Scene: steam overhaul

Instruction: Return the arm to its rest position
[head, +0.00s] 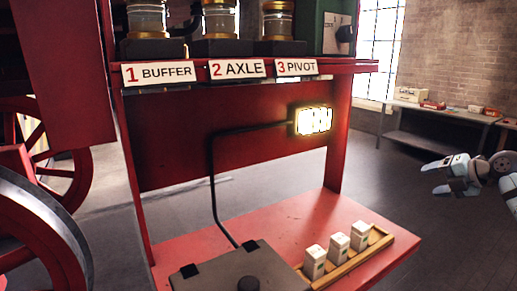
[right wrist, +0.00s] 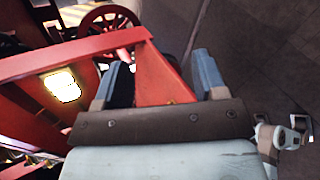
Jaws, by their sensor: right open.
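My right gripper (head: 440,177) is at the right edge of the head view, out over the floor to the right of the red stand (head: 300,217). It is open and empty, apart from everything around it. In the right wrist view its two blue-grey fingers (right wrist: 155,82) stand apart, with a red part of the structure seen beyond and between them. My left gripper does not show in either view.
The red stand bears a wooden tray (head: 347,266) with three white blocks (head: 337,248) and a grey box (head: 228,272). Above are a lit lamp (head: 313,121) and a labelled shelf (head: 240,83). A bench (head: 437,138) stands at the back right. Floor around my right gripper is clear.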

